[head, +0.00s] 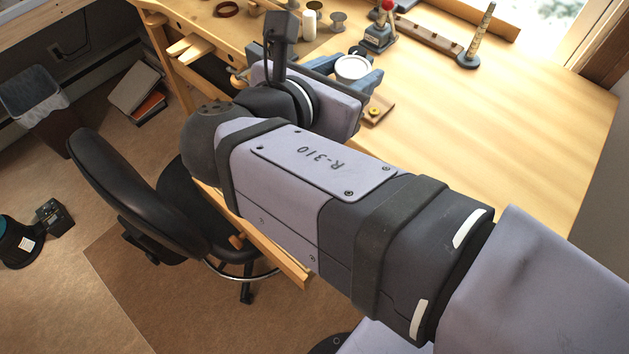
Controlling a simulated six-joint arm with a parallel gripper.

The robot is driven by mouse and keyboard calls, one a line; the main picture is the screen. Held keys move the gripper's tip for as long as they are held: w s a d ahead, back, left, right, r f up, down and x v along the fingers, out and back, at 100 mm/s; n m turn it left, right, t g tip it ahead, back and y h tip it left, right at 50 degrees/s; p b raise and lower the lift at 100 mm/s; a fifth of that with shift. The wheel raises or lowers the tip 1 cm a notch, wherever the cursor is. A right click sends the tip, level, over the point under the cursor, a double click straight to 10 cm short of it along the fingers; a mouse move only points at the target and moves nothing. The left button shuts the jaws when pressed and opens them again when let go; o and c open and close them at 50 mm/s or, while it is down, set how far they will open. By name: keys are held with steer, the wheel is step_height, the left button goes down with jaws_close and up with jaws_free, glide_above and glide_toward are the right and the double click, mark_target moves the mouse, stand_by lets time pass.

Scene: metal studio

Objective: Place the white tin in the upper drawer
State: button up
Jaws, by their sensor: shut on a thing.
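The white tin (352,67) is round, with its pale top facing up, at the far side of my wrist. My gripper (354,71) is shut on it, with a grey-blue finger on each side. The tin is over the wooden bench; I cannot tell its height above the top. A wooden edge like a drawer front (284,263) with a round knob shows below my forearm, jutting out near the chair. My arm hides most of it, so I cannot tell which drawer it is or see inside.
The wooden bench (520,130) is clear at right. At the back are a red-topped device (380,32), a dark wooden rack (430,36), a ring-stacked post (479,36) and spools. A yellow-dotted brown piece (376,111) lies near my gripper. A black chair (130,190) stands at left.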

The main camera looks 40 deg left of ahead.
steer(key=s+d+b, duration=0.1)
steer(key=s+b, duration=0.1)
steer(key=s, duration=0.4)
steer(key=shift+n+y, duration=0.3)
steer(key=shift+w+d+f, duration=0.1)
steer(key=shift+w+f, duration=0.05)
steer(key=shift+f, duration=7.3)
steer(key=shift+w+f, duration=0.15)
steer(key=shift+f, duration=7.3)
steer(key=shift+f+b, duration=0.35)
steer(key=shift+f, duration=0.1)
steer(key=shift+f, duration=0.15)
